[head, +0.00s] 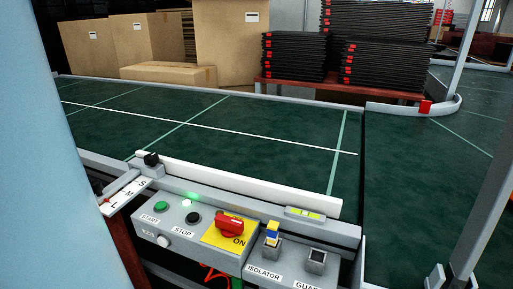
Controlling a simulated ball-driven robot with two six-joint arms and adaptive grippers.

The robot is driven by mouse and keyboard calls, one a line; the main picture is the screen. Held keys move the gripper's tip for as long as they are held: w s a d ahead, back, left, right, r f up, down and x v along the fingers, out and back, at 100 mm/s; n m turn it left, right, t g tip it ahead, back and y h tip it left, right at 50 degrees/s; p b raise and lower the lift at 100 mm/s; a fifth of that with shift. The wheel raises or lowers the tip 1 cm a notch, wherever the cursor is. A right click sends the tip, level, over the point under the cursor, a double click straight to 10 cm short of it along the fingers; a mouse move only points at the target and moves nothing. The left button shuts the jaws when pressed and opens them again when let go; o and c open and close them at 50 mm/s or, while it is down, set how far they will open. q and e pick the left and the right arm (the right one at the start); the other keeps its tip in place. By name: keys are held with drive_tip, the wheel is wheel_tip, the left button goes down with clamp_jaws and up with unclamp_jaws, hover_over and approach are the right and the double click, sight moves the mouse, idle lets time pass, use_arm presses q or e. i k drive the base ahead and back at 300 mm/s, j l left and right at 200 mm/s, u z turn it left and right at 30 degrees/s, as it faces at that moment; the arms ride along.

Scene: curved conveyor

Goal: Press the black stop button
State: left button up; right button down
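The black stop button (193,217) is a small round button on the sloped top of a grey control box (168,224), at the lower left of the head view. The label STOP is printed just below it. A green start button (162,207) is to its left, and a lit green lamp (191,203) is just above it. A red rotary switch (230,224) on a yellow plate marked ON is to its right. Neither of my grippers shows in this view. Nothing covers the stop button.
A green conveyor (270,125) runs behind the box, with a white rail (240,184) along its near edge. Isolator (272,235) and guard (316,261) switches stand to the right. Cardboard boxes (230,45) and stacked black trays (385,50) are beyond. A pale blue surface fills the left edge.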

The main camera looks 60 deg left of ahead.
sight(192, 216)
drive_tip(key=u, duration=2)
